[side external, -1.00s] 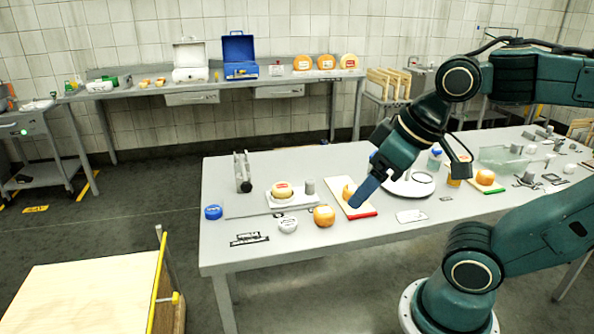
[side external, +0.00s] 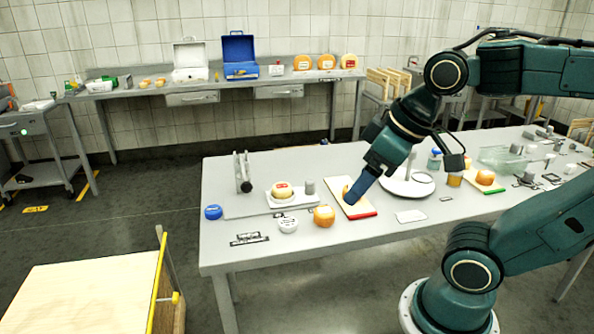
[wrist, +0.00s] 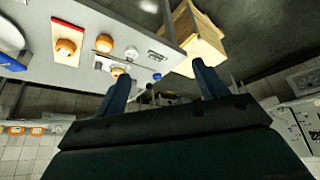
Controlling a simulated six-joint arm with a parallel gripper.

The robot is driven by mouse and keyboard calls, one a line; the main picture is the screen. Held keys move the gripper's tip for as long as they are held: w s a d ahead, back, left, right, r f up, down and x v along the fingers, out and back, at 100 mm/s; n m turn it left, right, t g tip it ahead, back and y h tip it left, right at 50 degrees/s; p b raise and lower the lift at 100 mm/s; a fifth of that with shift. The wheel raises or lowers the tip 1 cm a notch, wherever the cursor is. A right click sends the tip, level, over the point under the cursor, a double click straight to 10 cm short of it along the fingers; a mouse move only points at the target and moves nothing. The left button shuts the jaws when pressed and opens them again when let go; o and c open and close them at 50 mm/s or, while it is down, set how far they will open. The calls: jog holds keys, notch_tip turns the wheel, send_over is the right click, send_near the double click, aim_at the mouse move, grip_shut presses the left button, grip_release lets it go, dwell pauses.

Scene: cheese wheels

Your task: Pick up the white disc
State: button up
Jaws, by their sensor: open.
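A small white disc (side external: 288,225) lies on the table near its front edge, left of an orange cheese wheel (side external: 323,216). In the wrist view the white disc (wrist: 131,52) is beside the same orange wheel (wrist: 104,43), left of the space between my fingers. My gripper (side external: 351,201) appears to the right of the disc, in front of the red-edged board (side external: 363,211), pointing down-left. In the wrist view its two blue fingers (wrist: 164,80) are wide apart with nothing between them. The gripper's height above the board is hard to tell.
Behind the disc is a white tray (side external: 304,199) with a labelled cheese. A blue lid (side external: 213,212) lies at the left, a black-marked label (side external: 249,239) in front. A flat white card (side external: 410,216) and a round white plate (side external: 395,186) are at the right.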

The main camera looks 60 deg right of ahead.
jog(key=w+d+f+n+g+y, duration=0.1)
jog(key=w+d+n+g, duration=0.2)
jog(key=w, duration=0.4)
jog(key=w+d+f+n, duration=0.1)
jog(key=w+d+n, duration=0.2)
jog(key=w+n, duration=0.3)
jog(key=w+d+f+n+g+y, duration=0.1)
jog(key=w+d+f+n+y, duration=0.1)
jog(key=w+d+f+n, duration=0.4)
jog(key=w+d+f, duration=0.4)
jog(key=d+f, duration=0.1)
jog(key=shift+d+g, duration=0.2)
jog(key=shift+g, duration=0.2)
jog(key=shift+f, duration=0.15)
send_over(288, 221)
jog(key=d, duration=0.2)
jog(key=shift+s+f, duration=0.15)
jog(key=shift+f, duration=1.9)
jog(key=shift+s+f, duration=0.1)
jog(key=shift+f, duration=1.95)
jog(key=shift+a, duration=0.1)
jog(key=shift+x, duration=2.55)
